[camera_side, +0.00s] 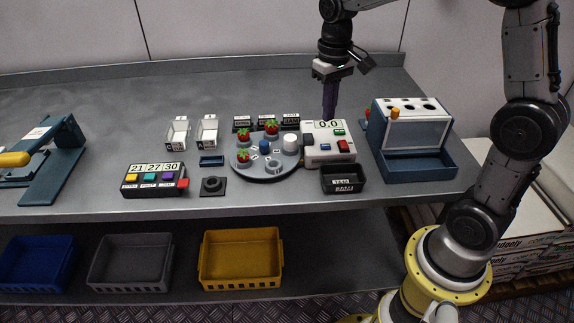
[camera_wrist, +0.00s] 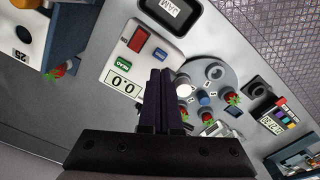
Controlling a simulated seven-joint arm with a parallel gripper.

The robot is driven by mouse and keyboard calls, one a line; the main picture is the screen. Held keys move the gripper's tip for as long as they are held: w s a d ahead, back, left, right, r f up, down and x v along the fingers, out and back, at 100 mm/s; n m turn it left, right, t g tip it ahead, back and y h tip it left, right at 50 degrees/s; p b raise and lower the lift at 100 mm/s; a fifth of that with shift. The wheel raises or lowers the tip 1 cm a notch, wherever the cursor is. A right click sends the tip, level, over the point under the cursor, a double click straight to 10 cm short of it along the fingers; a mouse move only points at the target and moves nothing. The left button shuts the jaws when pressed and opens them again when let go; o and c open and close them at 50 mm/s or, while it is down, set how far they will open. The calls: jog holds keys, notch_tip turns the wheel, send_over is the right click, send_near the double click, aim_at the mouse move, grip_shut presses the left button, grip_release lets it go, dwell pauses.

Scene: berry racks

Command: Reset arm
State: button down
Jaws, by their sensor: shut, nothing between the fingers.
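My gripper (camera_side: 329,112) points down above the back of the white box with the 0.0 display (camera_side: 316,158). Its dark purple fingers are together with nothing between them. In the wrist view the shut fingers of my gripper (camera_wrist: 161,76) reach over the edge of the same white box (camera_wrist: 131,50). The side view does not show clearly whether the fingertips touch the box.
A round grey plate (camera_side: 262,172) with several strawberries stands left of the white box. A blue box (camera_side: 417,166) with holes on top stands right. A black bin (camera_side: 343,180) is in front. Crates, one yellow (camera_side: 240,282), stand on the lower shelf. Bare table lies behind.

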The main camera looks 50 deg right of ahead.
jog(key=shift+r, duration=0.1)
jog(key=s+a+r+n+t, duration=0.2)
jog(key=s+a+r+t, duration=0.25)
jog(key=s+r, duration=0.5)
jog(key=s+a+f+n+t, duration=0.1)
jog(key=s+f, duration=0.4)
jog(key=s, duration=0.5)
jog(key=shift+a, duration=0.45)
jog(key=shift+s, duration=0.1)
jog(key=c, duration=1.5)
grip_release()
jog(key=shift+c, duration=0.2)
